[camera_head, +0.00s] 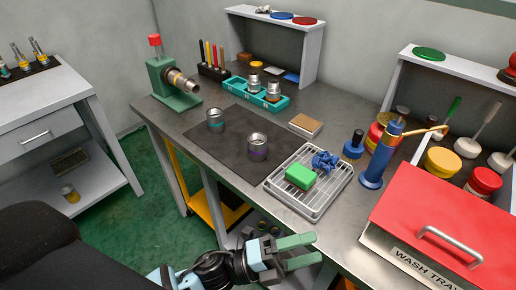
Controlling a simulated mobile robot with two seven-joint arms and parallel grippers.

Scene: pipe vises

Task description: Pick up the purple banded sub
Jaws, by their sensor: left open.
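The purple banded sub (257,147) is a short metallic cylinder with a purple band. It stands upright on the dark mat (188,133) on the steel workbench. A similar metal sub with a teal band (215,118) stands on the mat, behind and to its left. My left gripper (315,248) has green fingers, is open and empty, and is at the bench's front edge, below and to the right of the purple banded sub. My right gripper is not in view.
A wire-rack tray (333,197) with a green block (300,176) and a blue brush-like item (325,161) lies right of the mat. A green vise (172,84) stands at the back left, a blue one (378,160) at the right. A red-lidded wash tray (445,222) fills the front right.

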